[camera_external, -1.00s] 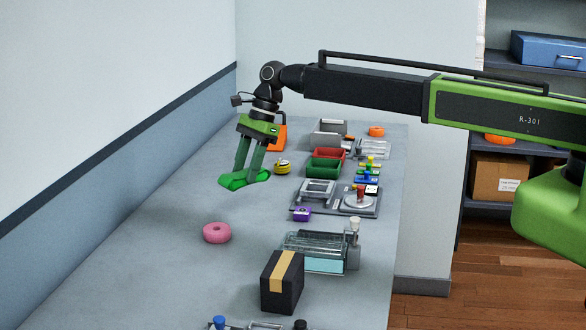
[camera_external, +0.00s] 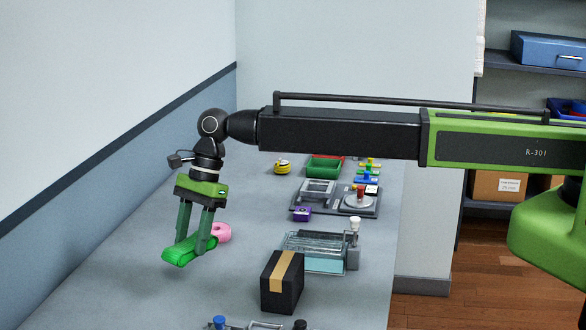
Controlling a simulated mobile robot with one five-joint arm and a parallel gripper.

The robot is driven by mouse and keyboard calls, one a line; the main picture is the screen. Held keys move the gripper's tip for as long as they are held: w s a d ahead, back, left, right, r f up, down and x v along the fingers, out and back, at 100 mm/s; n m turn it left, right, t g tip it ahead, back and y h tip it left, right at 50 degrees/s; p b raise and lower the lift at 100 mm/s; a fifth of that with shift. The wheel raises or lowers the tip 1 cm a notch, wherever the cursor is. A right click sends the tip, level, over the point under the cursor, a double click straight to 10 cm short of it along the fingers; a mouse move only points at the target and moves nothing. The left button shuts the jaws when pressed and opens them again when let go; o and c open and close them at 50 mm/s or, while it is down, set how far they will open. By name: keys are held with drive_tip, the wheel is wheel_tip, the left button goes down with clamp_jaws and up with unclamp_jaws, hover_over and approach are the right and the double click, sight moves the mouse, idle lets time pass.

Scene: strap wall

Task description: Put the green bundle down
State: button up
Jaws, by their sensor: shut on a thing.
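The green bundle (camera_external: 177,255) is a bright green strap-like roll at the tips of my gripper (camera_external: 191,249). My gripper points down with its fingers shut on the bundle. The bundle is over the left part of the grey bench (camera_external: 120,300). I cannot tell whether its underside touches the bench. A pink ring (camera_external: 222,232) lies on the bench just behind and right of the bundle, partly hidden by a finger.
A black box with a tan stripe (camera_external: 283,283) and a clear-lidded case (camera_external: 316,251) stand to the right. A purple item (camera_external: 302,213), a grey tray (camera_external: 330,205), a yellow-black item (camera_external: 283,166) and a green bin (camera_external: 324,167) lie farther back. The front-left bench is clear.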

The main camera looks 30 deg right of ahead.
sight(180, 247)
drive_tip(key=a+f, duration=0.1)
drive_tip(key=s+a+f+b, duration=0.1)
drive_tip(key=a, duration=0.1)
drive_tip(key=shift+a+f, duration=0.1)
drive_tip(key=shift+f, duration=0.15)
drive_tip(key=shift+s+a, duration=0.25)
drive_tip(key=shift+a, duration=0.05)
wheel_tip(180, 247, down, 4)
drive_tip(key=b, duration=0.4)
drive_tip(key=shift+f+b, duration=0.15)
drive_tip(key=shift+b, duration=0.2)
drive_tip(key=shift+r, duration=0.2)
drive_tip(key=shift+f, duration=0.15)
drive_tip(key=o, duration=1.4)
